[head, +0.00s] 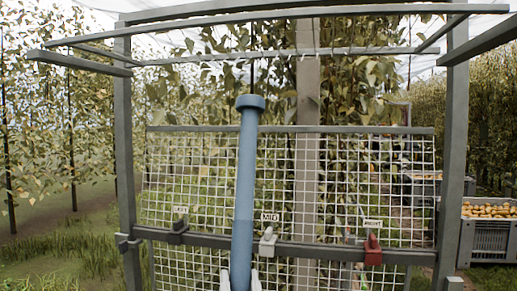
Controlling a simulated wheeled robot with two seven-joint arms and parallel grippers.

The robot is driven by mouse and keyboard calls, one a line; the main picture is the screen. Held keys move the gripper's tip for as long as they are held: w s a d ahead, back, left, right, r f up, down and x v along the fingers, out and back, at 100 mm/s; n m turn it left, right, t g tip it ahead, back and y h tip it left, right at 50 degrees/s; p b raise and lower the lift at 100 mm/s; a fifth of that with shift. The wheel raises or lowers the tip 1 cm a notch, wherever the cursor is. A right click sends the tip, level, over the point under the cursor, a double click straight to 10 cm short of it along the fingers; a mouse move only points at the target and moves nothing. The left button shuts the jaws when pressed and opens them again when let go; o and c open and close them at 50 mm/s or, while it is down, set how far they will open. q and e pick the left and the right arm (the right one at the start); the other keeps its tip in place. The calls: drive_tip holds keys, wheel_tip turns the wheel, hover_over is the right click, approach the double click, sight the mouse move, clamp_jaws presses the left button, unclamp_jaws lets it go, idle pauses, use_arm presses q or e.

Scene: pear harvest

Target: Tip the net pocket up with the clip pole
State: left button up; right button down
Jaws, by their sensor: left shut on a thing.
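The blue clip pole (246,180) stands nearly upright in the middle of the head view, leaning slightly right at its top. It has a wider blue cap at its upper end, below the overhead bars. My left gripper (240,282) is at the bottom edge, its pale fingers on both sides of the pole and shut on it. Pale netting (405,24) shows overhead behind the top bars. I cannot clearly make out a sagging pocket in it. My right gripper is not in view.
A grey frame (455,150) with a wire mesh panel (400,185) stands ahead. Its crossbar (325,250) carries a dark clip (179,226), a light grey clip (268,242) and a red clip (373,250), with labels above. A grey crate (488,240) of pears stands right. Leafy trees fill the background.

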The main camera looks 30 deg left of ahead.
use_arm(q)
drive_tip(key=s, duration=0.1)
drive_tip(key=s+d+f, duration=0.1)
drive_tip(key=s, duration=0.3)
drive_tip(key=shift+s+d+f+p, duration=0.15)
drive_tip(key=shift+s+p, duration=0.1)
drive_tip(key=shift+p, duration=0.1)
